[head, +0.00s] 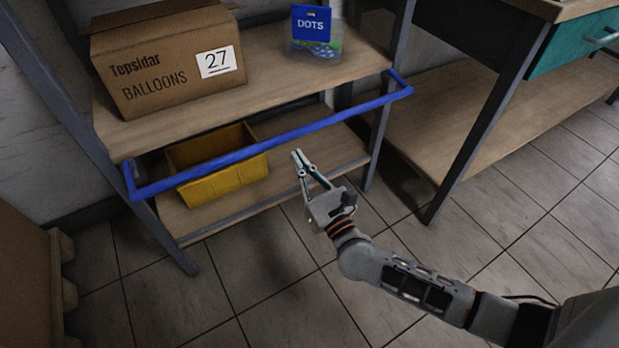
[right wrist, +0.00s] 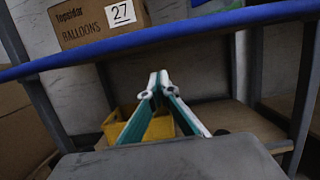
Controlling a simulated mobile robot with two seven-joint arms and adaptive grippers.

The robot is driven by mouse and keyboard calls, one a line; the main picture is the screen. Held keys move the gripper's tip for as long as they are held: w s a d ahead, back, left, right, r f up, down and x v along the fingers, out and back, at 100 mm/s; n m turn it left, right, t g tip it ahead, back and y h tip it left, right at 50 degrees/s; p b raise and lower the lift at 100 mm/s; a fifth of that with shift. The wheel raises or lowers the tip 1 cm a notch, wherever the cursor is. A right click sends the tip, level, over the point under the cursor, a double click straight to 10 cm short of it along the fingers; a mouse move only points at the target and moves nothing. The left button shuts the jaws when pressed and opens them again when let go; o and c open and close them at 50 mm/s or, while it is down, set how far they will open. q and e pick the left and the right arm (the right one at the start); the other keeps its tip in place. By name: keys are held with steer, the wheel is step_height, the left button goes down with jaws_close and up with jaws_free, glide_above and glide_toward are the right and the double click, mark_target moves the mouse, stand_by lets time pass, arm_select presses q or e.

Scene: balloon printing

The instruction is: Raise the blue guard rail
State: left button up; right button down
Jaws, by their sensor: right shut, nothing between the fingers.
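The blue guard rail (head: 290,137) runs across the front of the shelf unit, a little below the upper shelf board. It is a bar with short side arms at both ends. In the right wrist view the rail (right wrist: 200,34) crosses the upper part of the picture. My right gripper (head: 296,155) is shut and empty, with its fingertips near the middle of the rail and just below it in the head view. In the right wrist view the fingertips (right wrist: 158,78) show below the rail and apart from it. My left gripper is not in view.
A cardboard box (head: 170,60) and a clear DOTS bag (head: 313,35) stand on the upper shelf (head: 270,95). A yellow bin (head: 222,165) sits on the lower shelf. A workbench with a teal drawer (head: 575,45) stands at right. The tiled floor ahead is clear.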

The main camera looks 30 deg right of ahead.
step_height(320, 180, up, 4)
steer(key=shift+s+f, duration=0.1)
steer(key=shift+s, duration=0.05)
stand_by(0.3)
